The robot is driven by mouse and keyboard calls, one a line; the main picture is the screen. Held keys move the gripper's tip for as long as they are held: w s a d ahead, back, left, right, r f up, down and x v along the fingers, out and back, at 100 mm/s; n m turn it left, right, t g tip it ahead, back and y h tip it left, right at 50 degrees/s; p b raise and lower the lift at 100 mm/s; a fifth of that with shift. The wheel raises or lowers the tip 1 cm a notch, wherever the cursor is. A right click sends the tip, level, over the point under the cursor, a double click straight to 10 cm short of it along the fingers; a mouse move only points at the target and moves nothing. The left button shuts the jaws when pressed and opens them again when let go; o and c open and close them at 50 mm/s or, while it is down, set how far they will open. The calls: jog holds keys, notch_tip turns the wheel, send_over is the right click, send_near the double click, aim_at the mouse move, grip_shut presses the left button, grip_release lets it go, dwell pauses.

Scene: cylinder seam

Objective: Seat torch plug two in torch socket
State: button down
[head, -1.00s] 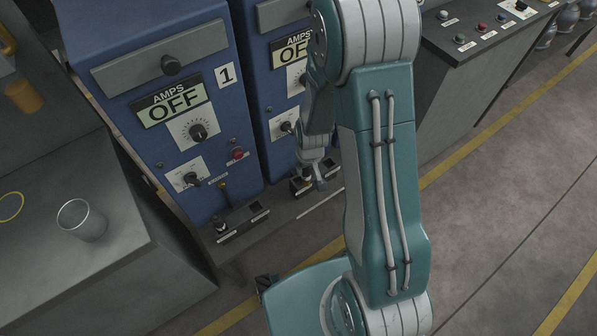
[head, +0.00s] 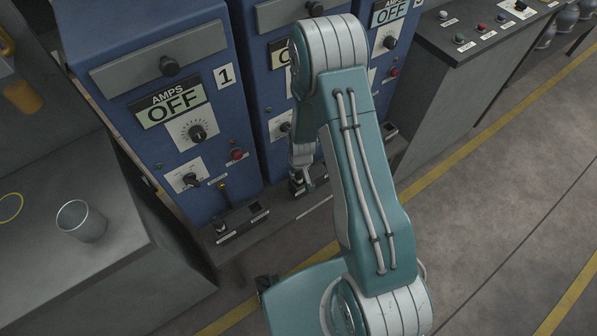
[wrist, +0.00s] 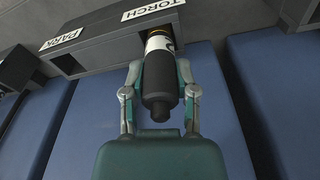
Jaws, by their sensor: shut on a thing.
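The torch plug (wrist: 160,85) is a dark cylinder with a white band and a thin orange ring near its far end. My gripper (wrist: 160,68) is shut on it, with one finger on each side. The plug's far end is at the opening under the TORCH label (wrist: 152,9) on a dark socket box (wrist: 100,45); how deep it sits is hidden. A PARK label (wrist: 61,39) marks the box's left part. In the head view my gripper (head: 303,178) is small, low at the front of the middle blue cabinet, partly covering the box there.
Blue cabinet 1 (head: 150,60) stands left, its display reading OFF, with another socket box (head: 240,222) at its foot. A third cabinet (head: 388,55) is behind my arm. A grey bench with a metal cup (head: 80,220) is at left. Floor at right is clear.

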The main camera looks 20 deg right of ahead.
jog(key=shift+c, duration=2)
grip_release()
jog(key=s+r+t, duration=0.1)
jog(key=s+r, duration=0.2)
jog(key=r, duration=2.1)
jog(key=s+r+m+t, duration=0.1)
jog(key=s+r+t, duration=0.2)
jog(key=s+r, duration=1.5)
jog(key=shift+r, duration=0.3)
